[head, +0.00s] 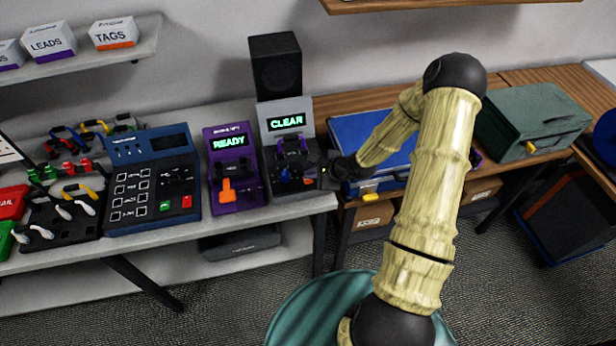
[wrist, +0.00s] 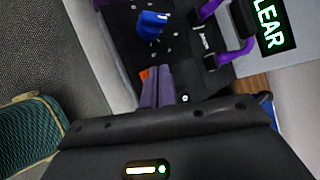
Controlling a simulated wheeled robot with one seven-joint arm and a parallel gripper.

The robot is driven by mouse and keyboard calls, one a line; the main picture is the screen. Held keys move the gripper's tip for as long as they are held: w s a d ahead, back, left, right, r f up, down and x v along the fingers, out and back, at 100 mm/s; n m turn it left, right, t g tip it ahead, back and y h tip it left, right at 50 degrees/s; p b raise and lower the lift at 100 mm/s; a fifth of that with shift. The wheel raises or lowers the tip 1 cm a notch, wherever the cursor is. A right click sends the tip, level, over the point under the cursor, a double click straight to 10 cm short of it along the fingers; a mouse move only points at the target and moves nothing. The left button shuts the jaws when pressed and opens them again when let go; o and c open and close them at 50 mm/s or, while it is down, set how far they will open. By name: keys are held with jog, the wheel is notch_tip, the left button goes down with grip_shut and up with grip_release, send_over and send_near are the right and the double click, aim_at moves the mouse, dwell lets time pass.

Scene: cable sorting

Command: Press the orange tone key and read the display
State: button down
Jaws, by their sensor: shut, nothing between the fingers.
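The grey tester (head: 284,107) has a lit green display (head: 287,122) that reads CLEAR in the head view. In the wrist view the same display (wrist: 272,22) is cut by the frame edge and shows LEAR. The small orange key (wrist: 144,73) is on the tester's black panel, mostly hidden by the fingertips. My gripper (wrist: 153,72) is shut and empty, its fingertips right at the orange key. I cannot tell whether they touch it or whether it is pushed down. A blue knob (wrist: 152,25) sits further along the panel.
A purple unit (head: 238,198) with a display (head: 229,143) reading READY and an orange part (head: 228,190) stands left of the tester. Further left is a blue keypad unit (head: 150,180). A black speaker (head: 275,65) stands behind. A blue case (head: 372,140) lies to the right.

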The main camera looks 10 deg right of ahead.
aim_at(313, 184)
jog(key=shift+r+p, duration=0.4)
jog(key=shift+r, duration=0.1)
notch_tip(313, 184, up, 5)
jog(key=p, duration=0.5)
dwell(0.9)
jog(key=s+r+n+g+h+b, duration=0.3)
jog(key=s+r+n+h, duration=0.3)
jog(key=s+r+n, duration=1)
jog(key=s+a+n+g, duration=0.1)
jog(key=s+n, duration=0.1)
jog(key=s, duration=0.2)
jog(key=shift+r+n+b, duration=0.3)
jog(key=shift+r+b, duration=0.05)
jog(key=shift+b, duration=0.05)
